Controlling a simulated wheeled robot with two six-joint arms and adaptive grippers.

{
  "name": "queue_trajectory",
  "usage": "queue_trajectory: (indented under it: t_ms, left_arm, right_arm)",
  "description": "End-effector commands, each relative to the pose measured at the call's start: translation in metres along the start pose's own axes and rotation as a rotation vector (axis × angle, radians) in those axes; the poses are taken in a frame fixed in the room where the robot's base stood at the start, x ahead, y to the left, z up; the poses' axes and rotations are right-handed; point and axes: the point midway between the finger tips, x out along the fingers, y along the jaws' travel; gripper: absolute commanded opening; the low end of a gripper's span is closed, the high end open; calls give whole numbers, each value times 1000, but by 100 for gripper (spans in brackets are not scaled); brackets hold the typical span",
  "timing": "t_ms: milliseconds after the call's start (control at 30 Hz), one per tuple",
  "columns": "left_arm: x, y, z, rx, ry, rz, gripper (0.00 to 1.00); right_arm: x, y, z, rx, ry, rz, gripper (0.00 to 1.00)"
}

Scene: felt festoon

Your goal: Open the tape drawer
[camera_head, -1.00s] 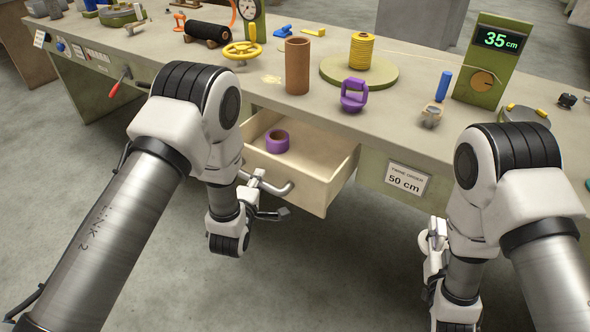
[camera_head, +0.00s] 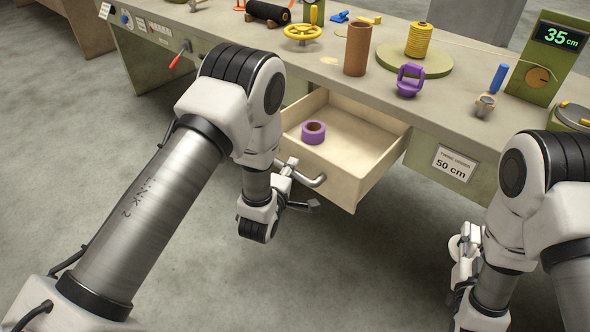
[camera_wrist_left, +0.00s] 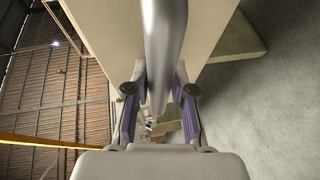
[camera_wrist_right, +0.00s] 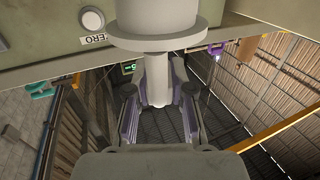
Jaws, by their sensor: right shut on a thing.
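The tape drawer (camera_head: 362,183) is pulled well out of the bench front. A purple tape roll (camera_head: 313,132) lies inside it. Its grey bar handle (camera_head: 317,181) is on the drawer front. My left gripper (camera_head: 287,184) is at this handle. In the left wrist view the bar (camera_wrist_left: 165,45) runs between the two spread fingers, with a gap showing, so the gripper looks open around it. My right gripper (camera_head: 466,250) is low at the right, beside the bench front. In the right wrist view its fingers are shut on a pale flanged knob (camera_wrist_right: 156,75).
The bench top (camera_head: 330,75) holds a brown cylinder (camera_head: 357,50), a yellow spool (camera_head: 419,40), a purple clamp-like tool (camera_head: 409,82) and a yellow handwheel (camera_head: 302,33). A "50 cm" sign (camera_head: 453,164) is on the bench front. The floor (camera_head: 335,265) before the drawer is clear.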

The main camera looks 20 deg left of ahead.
Motion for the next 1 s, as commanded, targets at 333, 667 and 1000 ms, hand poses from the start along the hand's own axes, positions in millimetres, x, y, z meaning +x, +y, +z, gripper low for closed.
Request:
queue_trajectory:
  t_ms: [333, 667, 1000]
  left_arm:
    - [0, 0, 0, 0, 0, 0, 48]
    - [-56, -1, 0, 2, -2, -5, 48]
    - [-118, -1, 0, 0, 0, -2, 48]
  right_arm:
    - [0, 0, 0, 0, 0, 0, 0]
    - [0, 0, 0, 0, 0, 0, 0]
    - [0, 0, 0, 0, 0, 0, 0]
